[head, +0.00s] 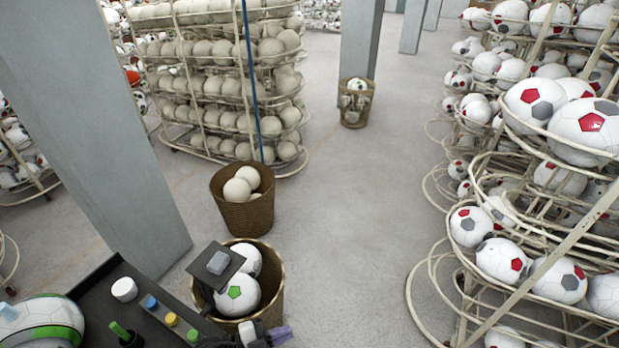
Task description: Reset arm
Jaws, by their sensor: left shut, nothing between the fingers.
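My left gripper (280,333) is at the bottom edge of the head view, just in front of the near wicker basket (272,300). Its fingers are shut with nothing between them, and its dark tip points right. Most of the arm behind it is cut off or hidden. My right gripper is not in view.
A dark machine panel (95,300) with coloured knobs stands at lower left, beside a white and green ball (42,322). The near basket holds soccer balls; another basket (245,215) holds plain balls. A ball rack (560,190) fills the right. The middle floor (350,220) is clear.

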